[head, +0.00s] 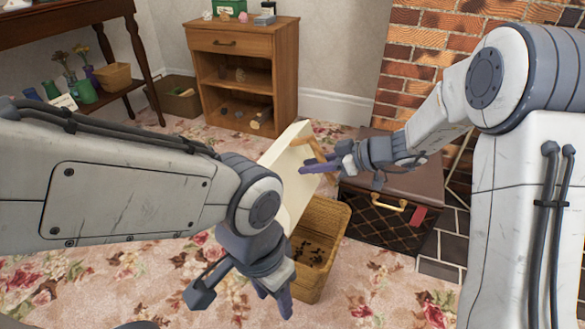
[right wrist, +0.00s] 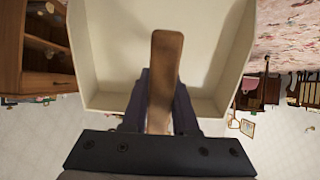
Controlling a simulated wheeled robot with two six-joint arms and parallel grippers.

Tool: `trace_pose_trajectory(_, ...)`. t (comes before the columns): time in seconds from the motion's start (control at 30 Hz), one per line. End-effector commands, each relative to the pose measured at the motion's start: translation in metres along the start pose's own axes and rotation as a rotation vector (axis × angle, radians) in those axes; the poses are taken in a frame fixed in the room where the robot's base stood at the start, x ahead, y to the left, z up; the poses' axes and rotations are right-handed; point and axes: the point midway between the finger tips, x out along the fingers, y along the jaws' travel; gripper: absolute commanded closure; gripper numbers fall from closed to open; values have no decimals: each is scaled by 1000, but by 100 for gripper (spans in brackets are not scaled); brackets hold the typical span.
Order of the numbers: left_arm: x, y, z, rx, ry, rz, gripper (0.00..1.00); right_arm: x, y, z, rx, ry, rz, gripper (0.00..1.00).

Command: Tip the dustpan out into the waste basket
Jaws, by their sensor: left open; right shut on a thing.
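The cream dustpan (head: 291,172) is held up on its side, steeply tilted, above the waste basket. My right gripper (head: 318,166) is shut on its wooden handle (right wrist: 164,75). In the right wrist view the dustpan's cream pan (right wrist: 110,50) spreads beyond the handle, and the part I see looks bare. The woven waste basket (head: 336,228) stands on the carpet below, with several dark bits (head: 312,252) inside it. My left gripper (head: 272,301) is open and empty, low in front of the basket to its left. My left arm hides part of the dustpan's lower end.
A dark chest (head: 392,229) with a brass handle stands on the hearth right of the basket, before the brick fireplace (head: 425,62). A wooden cabinet (head: 242,75) stands behind. Flowered carpet (head: 370,285) is clear in front.

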Motion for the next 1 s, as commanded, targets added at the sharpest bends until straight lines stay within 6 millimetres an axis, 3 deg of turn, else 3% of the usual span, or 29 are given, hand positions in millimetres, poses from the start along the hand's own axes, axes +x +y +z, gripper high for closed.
trace_pose_trajectory(0.27,-15,1,-1,0,0,0,50,2,0,-7,0,-22,-1,100)
trace_pose_trajectory(1.0,-111,8,-6,0,0,0,50,31,0,-21,0,-242,-1,100)
